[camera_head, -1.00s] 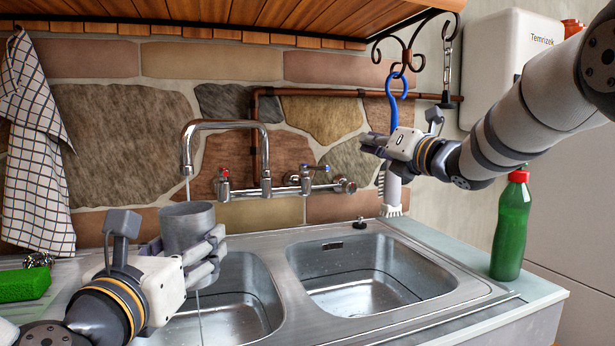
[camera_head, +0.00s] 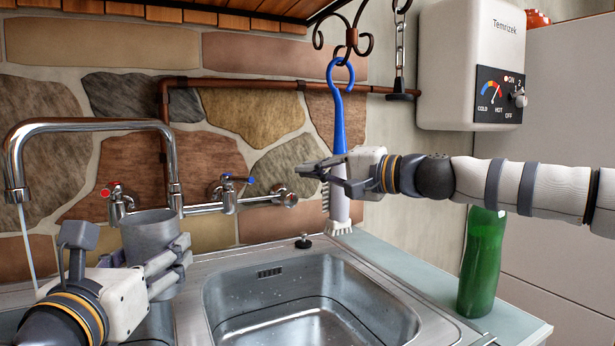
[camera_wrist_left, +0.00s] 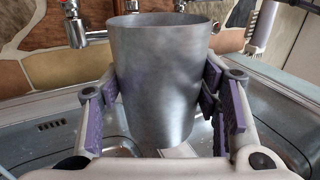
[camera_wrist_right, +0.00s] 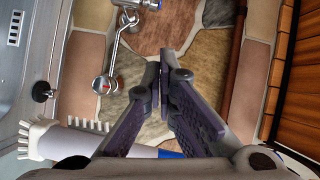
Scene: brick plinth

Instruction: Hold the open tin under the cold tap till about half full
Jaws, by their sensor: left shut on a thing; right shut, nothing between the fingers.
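My left gripper (camera_head: 172,262) is shut on the grey metal tin (camera_head: 150,236), held upright above the sink at the left. The tin fills the left wrist view (camera_wrist_left: 160,85) between the finger pads. Its inside is hidden, so I cannot see any water level. A thin water stream (camera_head: 28,245) falls from the chrome spout (camera_head: 15,160); in the head view it is left of the tin, apart from it. The cold tap (camera_head: 228,190) has a blue-tipped lever; the hot tap (camera_head: 117,200) is red. My right gripper (camera_head: 318,175) is shut and empty, right of the cold tap and apart from it.
A blue-hooked brush (camera_head: 338,150) hangs behind my right gripper. A green bottle (camera_head: 482,262) stands on the counter at right. A white heater (camera_head: 470,60) hangs on the wall. The right sink basin (camera_head: 310,300) is empty of objects.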

